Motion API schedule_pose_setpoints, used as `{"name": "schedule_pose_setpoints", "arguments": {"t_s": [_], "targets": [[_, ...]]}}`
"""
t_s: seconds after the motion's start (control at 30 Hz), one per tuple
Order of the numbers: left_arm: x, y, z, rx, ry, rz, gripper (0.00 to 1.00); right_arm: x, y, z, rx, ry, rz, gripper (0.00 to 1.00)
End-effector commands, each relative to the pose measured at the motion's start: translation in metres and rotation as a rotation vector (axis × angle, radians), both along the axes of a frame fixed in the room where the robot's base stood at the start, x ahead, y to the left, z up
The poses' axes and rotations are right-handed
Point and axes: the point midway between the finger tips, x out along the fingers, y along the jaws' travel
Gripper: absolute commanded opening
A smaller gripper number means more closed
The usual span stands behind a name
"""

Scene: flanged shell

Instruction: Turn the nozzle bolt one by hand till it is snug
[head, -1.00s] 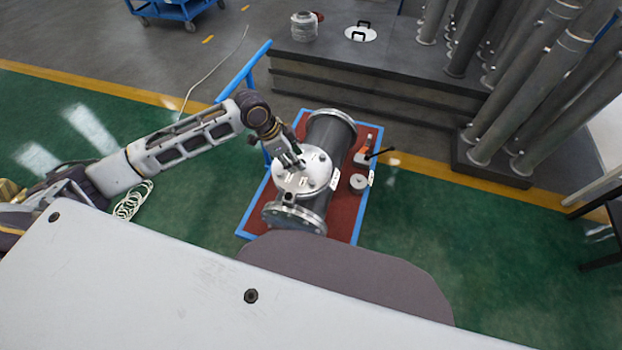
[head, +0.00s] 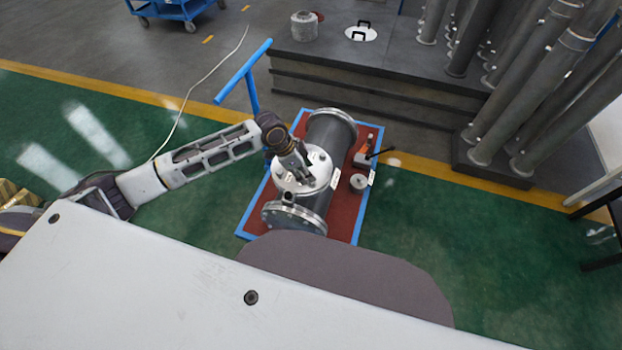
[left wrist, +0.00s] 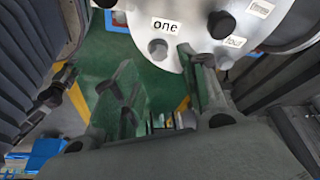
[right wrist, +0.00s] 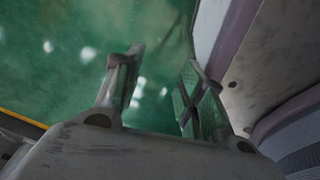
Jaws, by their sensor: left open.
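The nozzle flange (head: 322,175) is a pale disc on top of the dark flanged shell (head: 330,138), with several bolts and small labels on its face. In the left wrist view the bolt head of bolt one (left wrist: 158,48) sits close to the label reading "one" (left wrist: 164,25). My left gripper (left wrist: 160,72) is open, and the bolt head lies just beyond the gap between its fingers; I cannot tell whether they touch it. In the head view this gripper (head: 306,177) is over the flange and hides part of it. My right gripper (right wrist: 162,62) is open and empty above the green floor.
The shell lies on a red mat with a blue border (head: 343,226). A small round part (head: 358,181) and a black-handled tool (head: 372,155) stand to its right. A blue T-shaped post (head: 250,85) rises behind my left arm. Grey pipes (head: 545,85) stand at right.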

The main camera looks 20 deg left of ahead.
Motion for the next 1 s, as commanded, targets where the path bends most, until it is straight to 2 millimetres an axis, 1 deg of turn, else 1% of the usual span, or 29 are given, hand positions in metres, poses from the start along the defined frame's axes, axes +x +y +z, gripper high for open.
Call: {"name": "schedule_pose_setpoints", "arguments": {"t_s": [0.03,0.2,0.4,0.6,0.87,1.0], "targets": [[0.001,-0.003,-0.008,-0.001,0.002,0.000,0.43,0.000,0.001,-0.001,0.001,0.001,-0.001,0.40],[0.005,-0.011,-0.027,-0.001,0.001,0.001,0.43,0.003,0.004,-0.001,0.003,0.000,-0.001,0.40],[0.008,-0.017,-0.044,-0.001,0.001,0.001,0.43,0.016,0.008,0.002,0.009,-0.015,-0.002,0.40],[0.010,-0.019,-0.050,-0.001,0.000,0.000,0.43,0.020,0.010,0.004,0.009,-0.017,-0.003,0.40],[0.010,-0.019,-0.051,0.000,0.000,0.000,0.43,0.021,0.010,0.004,0.010,-0.020,-0.004,0.40],[0.010,-0.019,-0.050,0.000,0.000,0.000,0.25,0.019,0.010,0.004,0.010,-0.018,-0.004,0.40]]}}
